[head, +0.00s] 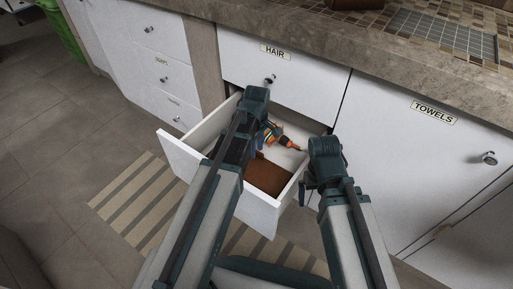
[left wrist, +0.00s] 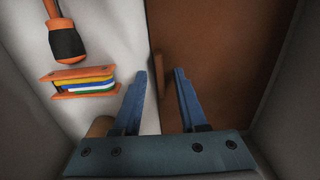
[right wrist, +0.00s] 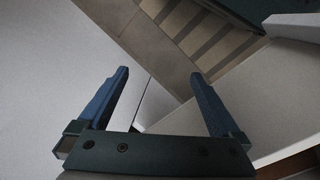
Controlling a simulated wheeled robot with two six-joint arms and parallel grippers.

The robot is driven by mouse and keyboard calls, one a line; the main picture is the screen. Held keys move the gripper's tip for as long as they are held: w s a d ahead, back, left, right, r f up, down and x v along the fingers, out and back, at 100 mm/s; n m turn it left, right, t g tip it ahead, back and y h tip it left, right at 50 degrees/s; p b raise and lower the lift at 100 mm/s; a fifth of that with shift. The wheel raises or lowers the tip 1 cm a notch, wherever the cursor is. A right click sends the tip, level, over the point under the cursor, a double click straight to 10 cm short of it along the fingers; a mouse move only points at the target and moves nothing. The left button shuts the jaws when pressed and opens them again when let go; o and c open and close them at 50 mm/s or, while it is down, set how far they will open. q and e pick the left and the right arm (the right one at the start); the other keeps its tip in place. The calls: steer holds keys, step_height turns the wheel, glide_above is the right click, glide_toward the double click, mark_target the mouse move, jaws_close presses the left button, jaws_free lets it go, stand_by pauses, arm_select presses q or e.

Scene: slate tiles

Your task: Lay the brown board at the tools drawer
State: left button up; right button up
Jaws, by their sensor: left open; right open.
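The brown board (head: 270,178) lies in the open white drawer (head: 262,214), at its front right part. In the left wrist view the board (left wrist: 215,65) fills the right side, with a small brown raised piece at its left edge. My left gripper (left wrist: 162,73) is open inside the drawer, its fingers either side of that edge piece; I cannot tell whether they touch it. In the head view my left arm hides part of the drawer. My right gripper (right wrist: 159,73) is open and empty, outside the drawer by its right wall. The drawer's own label is not visible.
An orange and black screwdriver (left wrist: 65,38) and a tool with coloured layers (left wrist: 82,82) lie on the drawer floor beside the board. A striped mat (head: 125,200) lies on the floor. Closed fronts labelled HAIR (head: 305,93) and TOWELS (head: 400,165) stand above and to the right.

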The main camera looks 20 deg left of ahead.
arm_select(q)
steer(key=shift+r, duration=0.1)
step_height(320, 180, up, 12)
steer(key=p, duration=1.2)
steer(key=s+d+m+y, duration=0.1)
steer(key=s+d+m, duration=0.9)
steer(key=s+m, duration=0.4)
steer(key=m, duration=0.3)
steer(key=shift+s+d+r+m, duration=0.15)
steer(key=shift+m, duration=0.25)
step_height(320, 180, up, 31)
steer(key=p, duration=3.1)
